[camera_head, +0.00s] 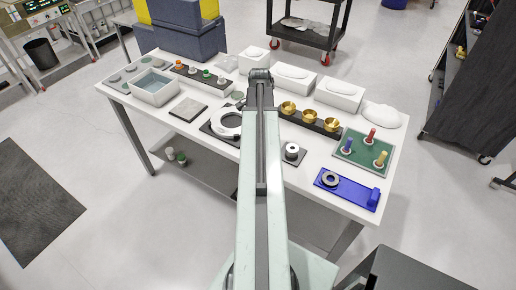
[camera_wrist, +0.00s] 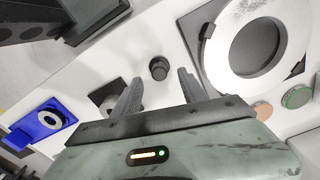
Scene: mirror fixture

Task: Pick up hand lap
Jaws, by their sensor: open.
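A small dark round knob-like piece (camera_wrist: 158,68) stands on the white table in the wrist view; it may be the hand lap, but I cannot confirm this. My gripper (camera_wrist: 159,76) is open and empty, its two fingers apart on either side of the knob's line. The knob looks beyond and below the fingertips, not touched. In the head view my arm covers the middle of the table, and I cannot make out the knob or the gripper there.
A large white ring (camera_wrist: 232,67) on a dark plate is close right of my fingers. A white cylinder (camera_head: 292,150) sits on a dark plate. Brass cups (camera_head: 310,117) and a green peg board (camera_head: 354,151) stand at the right.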

